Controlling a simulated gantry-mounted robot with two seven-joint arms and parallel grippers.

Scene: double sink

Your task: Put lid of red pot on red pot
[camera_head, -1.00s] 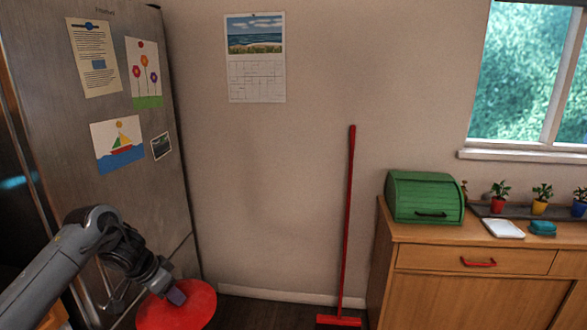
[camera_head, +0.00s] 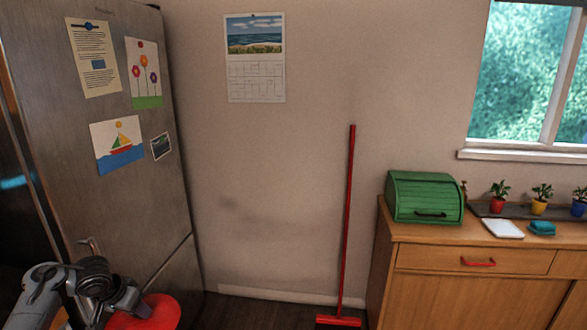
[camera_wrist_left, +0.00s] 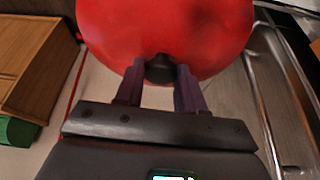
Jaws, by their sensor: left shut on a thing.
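The red lid (camera_head: 148,313) shows at the bottom left of the head view, partly cut off by the frame's lower edge. It also fills the top of the left wrist view (camera_wrist_left: 165,25), with its dark knob (camera_wrist_left: 160,69) between my fingers. My left gripper (camera_head: 138,306) is shut on the lid's knob and holds it up in front of the fridge. It also shows in the left wrist view (camera_wrist_left: 160,85). The red pot is not in view. My right gripper is not in view.
The fridge (camera_head: 165,210) stands at the left, close to my left arm. A red broom (camera_head: 347,220) leans on the wall. A wooden cabinet (camera_head: 430,280) at the right bears a green bread box (camera_head: 424,195) and several potted plants.

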